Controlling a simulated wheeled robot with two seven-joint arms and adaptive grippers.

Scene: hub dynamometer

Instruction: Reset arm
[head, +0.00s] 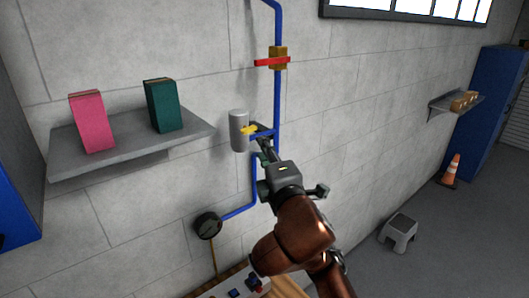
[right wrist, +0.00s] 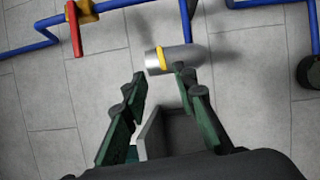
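My right gripper (head: 264,145) is at the wall, reaching up towards a grey cylinder (head: 239,130) with a yellow part (head: 249,129) on its side. In the right wrist view, its two dark green fingers (right wrist: 163,82) are spread apart with nothing held between them. The grey cylinder (right wrist: 187,56) with the yellow band (right wrist: 162,58) is just beyond the fingertips there. Whether a finger touches it cannot be told. My left gripper is out of view.
A blue pipe (head: 277,100) with a brass valve and red handle (head: 272,62) runs down the wall to a black gauge (head: 208,226). A shelf (head: 70,161) holds a pink book (head: 92,122) and a green book (head: 163,105). A step stool (head: 398,232) and cone (head: 451,171) stand right.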

